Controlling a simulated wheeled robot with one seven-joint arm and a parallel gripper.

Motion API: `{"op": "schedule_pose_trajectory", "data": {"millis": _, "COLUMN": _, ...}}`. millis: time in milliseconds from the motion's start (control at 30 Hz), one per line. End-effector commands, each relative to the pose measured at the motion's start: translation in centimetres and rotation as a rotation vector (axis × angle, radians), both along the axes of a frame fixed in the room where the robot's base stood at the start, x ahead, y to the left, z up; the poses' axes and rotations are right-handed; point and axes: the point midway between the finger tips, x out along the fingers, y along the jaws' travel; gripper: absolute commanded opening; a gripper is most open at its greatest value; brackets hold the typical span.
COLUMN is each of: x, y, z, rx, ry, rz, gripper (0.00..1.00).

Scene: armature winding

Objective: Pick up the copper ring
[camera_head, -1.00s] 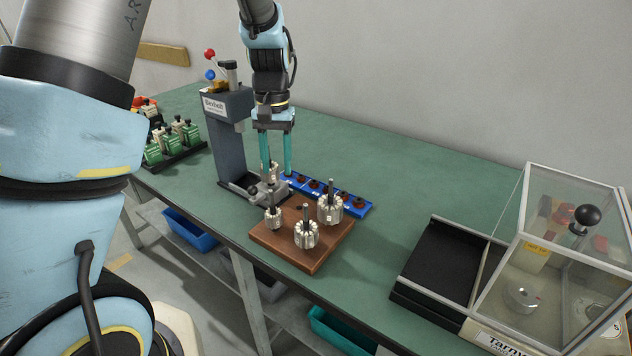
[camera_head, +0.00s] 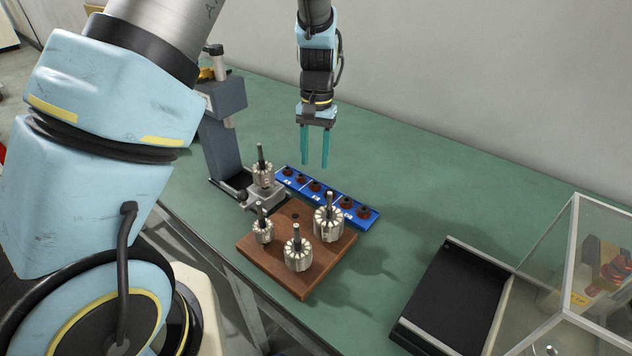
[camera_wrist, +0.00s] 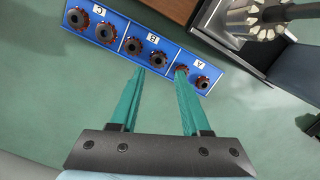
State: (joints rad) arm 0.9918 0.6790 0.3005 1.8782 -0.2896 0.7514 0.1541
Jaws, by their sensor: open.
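A blue tray (camera_head: 302,188) lies on the bench behind a wooden board. It holds several dark, coppery-brown rings in pairs, in compartments marked A, B and C in the wrist view (camera_wrist: 122,32). Compartment A, nearest the press, holds a smaller-looking ring (camera_wrist: 182,71) and another ring (camera_wrist: 202,82). My gripper (camera_head: 315,165) is open and empty above the tray's rear side. The right fingertip partly covers the smaller-looking ring.
The wooden board (camera_head: 270,268) carries several armatures with upright shafts. Another armature (camera_head: 262,172) stands upright on the fixture of the grey press (camera_head: 222,130), left of the tray. A black tray (camera_head: 455,300) and a clear-sided case (camera_head: 590,240) stand at right. The rear bench is clear.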

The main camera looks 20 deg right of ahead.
Motion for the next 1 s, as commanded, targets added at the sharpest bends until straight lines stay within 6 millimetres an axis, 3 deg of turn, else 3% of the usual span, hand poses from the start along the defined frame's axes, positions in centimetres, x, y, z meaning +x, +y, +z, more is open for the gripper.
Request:
{"op": "schedule_pose_trajectory", "data": {"millis": 267, "x": -0.3, "y": 0.1, "z": -2.0, "rx": 0.003, "ry": 0.002, "rz": 0.000, "gripper": 0.47}}
{"op": "schedule_pose_trajectory", "data": {"millis": 600, "x": -0.6, "y": 0.2, "z": -6.0, "rx": 0.002, "ry": -0.001, "rz": 0.001, "gripper": 0.47}}
{"op": "schedule_pose_trajectory", "data": {"millis": 833, "x": -0.6, "y": 0.1, "z": -6.3, "rx": 0.000, "ry": -0.003, "rz": 0.000, "gripper": 0.47}}
{"op": "schedule_pose_trajectory", "data": {"millis": 1000, "x": -0.6, "y": 0.1, "z": -6.3, "rx": 0.000, "ry": -0.003, "rz": 0.000, "gripper": 0.30}}
